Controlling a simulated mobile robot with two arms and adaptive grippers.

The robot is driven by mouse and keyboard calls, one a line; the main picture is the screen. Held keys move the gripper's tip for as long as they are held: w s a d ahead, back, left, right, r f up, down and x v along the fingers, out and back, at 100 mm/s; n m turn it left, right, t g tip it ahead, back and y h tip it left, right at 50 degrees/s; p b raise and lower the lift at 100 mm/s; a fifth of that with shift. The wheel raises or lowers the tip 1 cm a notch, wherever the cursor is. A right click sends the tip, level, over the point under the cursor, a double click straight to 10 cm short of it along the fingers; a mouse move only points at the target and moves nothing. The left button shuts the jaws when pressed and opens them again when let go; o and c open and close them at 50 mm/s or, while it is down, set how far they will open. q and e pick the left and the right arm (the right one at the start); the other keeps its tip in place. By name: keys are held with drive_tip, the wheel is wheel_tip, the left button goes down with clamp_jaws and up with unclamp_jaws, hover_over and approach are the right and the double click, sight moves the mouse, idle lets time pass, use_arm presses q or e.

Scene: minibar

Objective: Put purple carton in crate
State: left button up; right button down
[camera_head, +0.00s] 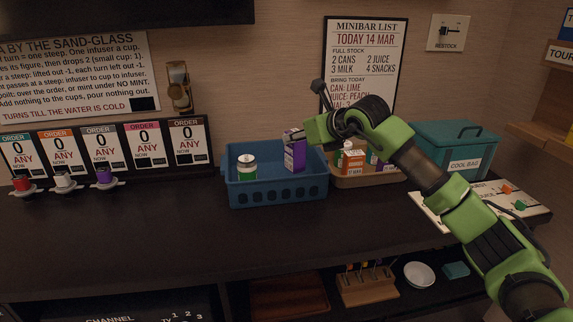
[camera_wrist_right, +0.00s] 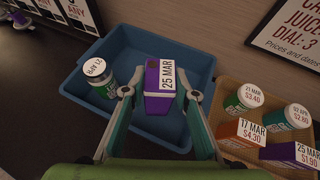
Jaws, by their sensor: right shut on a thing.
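The purple carton (camera_head: 294,152) has a white top label reading 25 MAR, which shows in the right wrist view (camera_wrist_right: 167,78). My right gripper (camera_wrist_right: 160,95) is shut on it, one finger on each side. In the head view the carton is upright at the right part of the blue crate (camera_head: 278,192), its lower part inside the rim. I cannot tell whether it touches the crate floor. My left gripper is not in view.
A tan tray (camera_head: 380,181) right of the crate holds jars, an orange carton and another purple carton (camera_wrist_right: 290,155). A teal cool bag (camera_head: 455,145) stands further right. Small cups (camera_head: 64,181) stand at the left. The counter in front is clear.

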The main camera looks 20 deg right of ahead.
sight(300, 157)
wheel_tip(300, 157, down, 6)
drive_tip(key=shift+f, duration=0.15)
use_arm(q)
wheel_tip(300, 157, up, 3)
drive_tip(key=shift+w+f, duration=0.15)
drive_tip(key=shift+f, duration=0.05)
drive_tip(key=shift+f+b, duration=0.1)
drive_tip(key=shift+b, duration=0.2)
use_arm(e)
drive_tip(key=c, duration=1.8)
unclamp_jaws()
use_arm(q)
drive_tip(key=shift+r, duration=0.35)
use_arm(e)
drive_tip(key=shift+o, duration=0.9)
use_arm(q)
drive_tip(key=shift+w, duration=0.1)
